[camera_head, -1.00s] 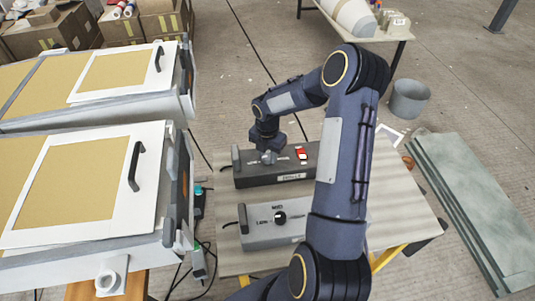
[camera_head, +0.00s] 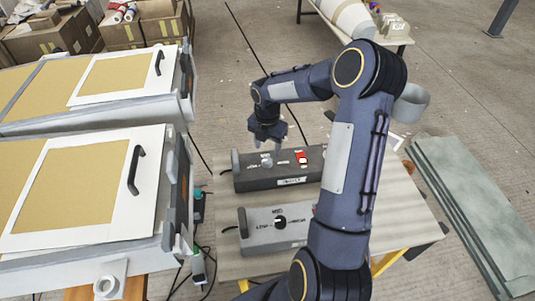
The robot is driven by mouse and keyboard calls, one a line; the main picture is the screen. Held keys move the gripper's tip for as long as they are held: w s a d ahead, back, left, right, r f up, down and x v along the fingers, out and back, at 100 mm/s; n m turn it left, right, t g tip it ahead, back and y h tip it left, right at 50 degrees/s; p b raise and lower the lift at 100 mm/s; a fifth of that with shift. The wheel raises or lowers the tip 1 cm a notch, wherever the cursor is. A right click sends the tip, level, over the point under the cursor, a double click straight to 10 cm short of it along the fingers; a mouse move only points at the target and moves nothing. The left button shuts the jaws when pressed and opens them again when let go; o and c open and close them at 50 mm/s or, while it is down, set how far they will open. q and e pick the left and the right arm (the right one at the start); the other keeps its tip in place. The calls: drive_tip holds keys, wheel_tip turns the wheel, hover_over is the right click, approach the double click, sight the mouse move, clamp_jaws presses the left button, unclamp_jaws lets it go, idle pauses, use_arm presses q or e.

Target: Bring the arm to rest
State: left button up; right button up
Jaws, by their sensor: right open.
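My right arm reaches up from the bottom of the head view and bends over to the left. Its gripper (camera_head: 273,147) points down, open and empty, just above the rear grey control box (camera_head: 255,180). That box has a silver knob and a red-and-white switch (camera_head: 301,157). The front control box (camera_head: 262,238) has a black knob (camera_head: 280,222) and stands nearer on the same table (camera_head: 410,215). My arm hides the right parts of both boxes. My left gripper is not in view.
Two mould cases with white-framed tan lids (camera_head: 75,185) and black handles stand at left. Cables run on the floor between them and the table. Grey-green slabs (camera_head: 475,205) lie at right, a grey bucket (camera_head: 412,103) stands behind my arm, and cardboard boxes (camera_head: 45,40) are at back left.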

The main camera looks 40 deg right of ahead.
drive_tip(key=shift+r, duration=0.8)
drive_tip(key=s+a+r+m+t, duration=0.2)
drive_tip(key=s+a+r+m, duration=0.75)
drive_tip(key=r, duration=0.25)
drive_tip(key=s+a+r+m+t+y, duration=0.1)
drive_tip(key=s+a+m+y, duration=0.1)
drive_tip(key=s+a+m, duration=0.2)
drive_tip(key=s+a+m+t+y, duration=0.1)
drive_tip(key=s+a+m+t, duration=0.1)
drive_tip(key=s+a+m, duration=0.3)
drive_tip(key=s+m, duration=0.4)
drive_tip(key=m, duration=0.1)
drive_tip(key=shift+s+r+t+y, duration=0.3)
drive_tip(key=shift+s+r+y, duration=0.05)
drive_tip(key=shift+s+y, duration=0.05)
drive_tip(key=shift+a+m, duration=0.1)
drive_tip(key=shift+m, duration=0.15)
